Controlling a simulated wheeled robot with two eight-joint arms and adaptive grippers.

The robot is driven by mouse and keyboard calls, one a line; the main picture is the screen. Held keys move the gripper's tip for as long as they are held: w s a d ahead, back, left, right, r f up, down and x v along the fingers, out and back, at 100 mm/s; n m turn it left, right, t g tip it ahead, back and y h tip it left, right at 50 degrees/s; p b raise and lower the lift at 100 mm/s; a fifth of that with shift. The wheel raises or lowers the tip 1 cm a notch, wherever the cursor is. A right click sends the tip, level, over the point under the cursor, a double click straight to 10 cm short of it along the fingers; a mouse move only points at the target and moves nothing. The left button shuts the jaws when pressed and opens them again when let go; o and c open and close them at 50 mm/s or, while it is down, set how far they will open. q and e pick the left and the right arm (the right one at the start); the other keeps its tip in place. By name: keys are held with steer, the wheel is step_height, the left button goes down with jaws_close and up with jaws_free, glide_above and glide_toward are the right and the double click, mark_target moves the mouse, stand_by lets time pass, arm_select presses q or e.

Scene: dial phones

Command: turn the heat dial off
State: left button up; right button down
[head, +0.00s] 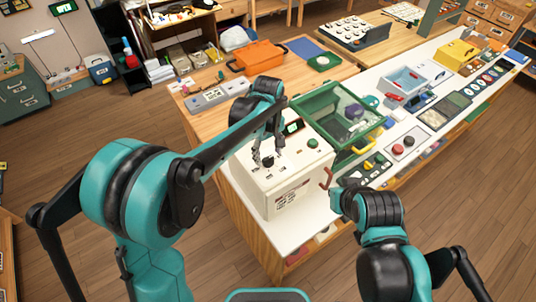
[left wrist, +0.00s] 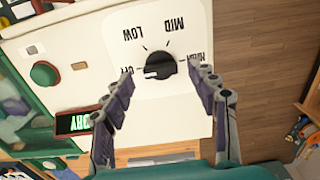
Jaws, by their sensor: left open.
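The heat dial (left wrist: 160,66) is a black round knob with a white mark, on a white panel lettered LOW, MID and HIGH, with a partly covered label at its left. The lettering is upside down in the left wrist view. The dial also shows on top of the white machine (head: 290,195) in the head view (head: 268,161). My left gripper (left wrist: 165,88) is open, its fingers on either side of the dial; I cannot tell if they touch it. It also shows over the machine in the head view (head: 267,150). My right gripper (head: 338,203) is near the machine's right side, fingers unclear.
A green button (left wrist: 44,74) and a lit display (left wrist: 80,123) are beside the dial. A clear green-framed box (head: 340,112) stands behind the machine. A red hook-like part (head: 327,178) is at the machine's right side. An orange case (head: 257,57) lies farther back.

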mark_target(267, 158)
arm_select(q)
step_height(267, 158, up, 11)
steer(key=shift+f, duration=0.15)
steer(key=shift+s+a, duration=0.1)
stand_by(0.4)
steer(key=s+a+f+m+t+b, duration=0.7)
steer(key=s+a+f+b, duration=0.5)
steer(key=s+a+f, duration=0.5)
steer(key=shift+s+a+b, duration=0.4)
steer(key=shift+a, duration=0.25)
